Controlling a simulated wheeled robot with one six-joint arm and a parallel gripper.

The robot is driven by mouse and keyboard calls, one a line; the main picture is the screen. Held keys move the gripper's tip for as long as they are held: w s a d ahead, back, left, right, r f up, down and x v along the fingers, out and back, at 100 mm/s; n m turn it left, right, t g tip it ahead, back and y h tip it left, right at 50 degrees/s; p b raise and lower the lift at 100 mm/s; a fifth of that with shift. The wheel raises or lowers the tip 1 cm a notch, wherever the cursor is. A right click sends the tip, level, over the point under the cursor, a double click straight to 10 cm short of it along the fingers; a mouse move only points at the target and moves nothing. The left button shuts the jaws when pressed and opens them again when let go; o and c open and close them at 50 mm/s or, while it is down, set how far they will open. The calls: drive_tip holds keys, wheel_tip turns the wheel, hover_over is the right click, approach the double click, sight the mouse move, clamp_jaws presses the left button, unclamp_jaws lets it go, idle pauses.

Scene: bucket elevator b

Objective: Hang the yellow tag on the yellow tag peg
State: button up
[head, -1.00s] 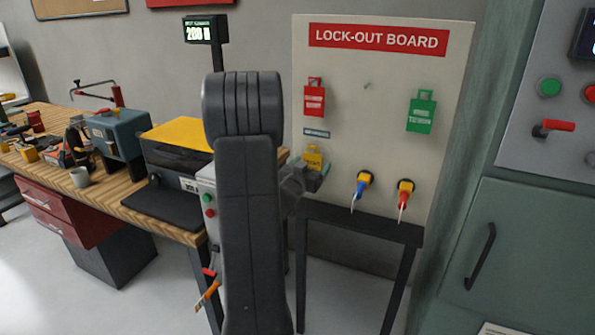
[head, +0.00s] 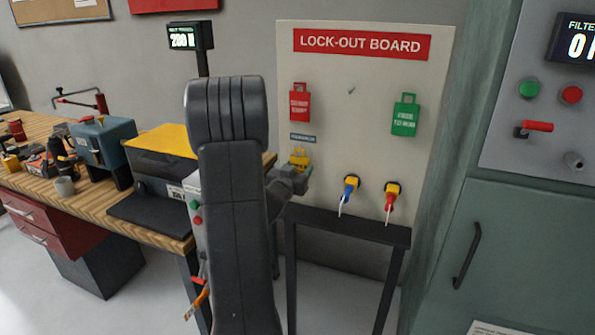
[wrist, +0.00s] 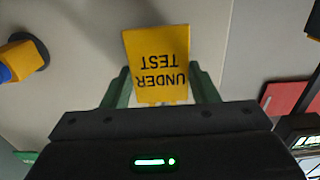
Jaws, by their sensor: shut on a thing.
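The yellow tag (head: 299,160) is in front of the lower left of the lock-out board, below the red tag. In the wrist view it (wrist: 158,55) reads "UNDER TEST" upside down. My gripper (head: 302,173) is shut on the tag, with one green finger on each side in the wrist view (wrist: 160,88). The lock-out board (head: 375,150) carries a bare peg (head: 351,90) between the red and green tags. The tag is below and left of that peg. Whether the tag touches the board is not clear. My arm hides part of the area left of the board.
The red tag (head: 300,103) and green tag (head: 405,117) hang on the board. A small label plate (head: 303,138) is just above the yellow tag. Blue (head: 350,188) and red (head: 391,202) yellow-topped items sit lower right, above a dark stand (head: 350,225). A grey cabinet (head: 525,230) borders the right.

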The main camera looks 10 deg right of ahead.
drive_tip(key=shift+r, duration=0.25)
drive_tip(key=shift+s, duration=0.1)
drive_tip(key=b+v, duration=0.1)
drive_tip(key=v, duration=0.5)
drive_tip(key=shift+s+a, duration=0.25)
drive_tip(key=shift+a, duration=0.05)
idle(0.9)
drive_tip(key=shift+f, duration=0.15)
drive_tip(key=s+a+f+n+t+y, duration=0.1)
drive_tip(key=a+f+n+y, duration=0.2)
drive_tip(key=f, duration=0.8)
drive_tip(key=s+a+f+n+t+y, duration=0.2)
drive_tip(key=a+f+y, duration=0.5)
drive_tip(key=a+f, duration=0.4)
drive_tip(key=shift+s+a+n, duration=0.2)
drive_tip(key=shift+a+n, duration=0.5)
drive_tip(key=shift+n, duration=0.2)
drive_tip(key=shift+f, duration=0.2)
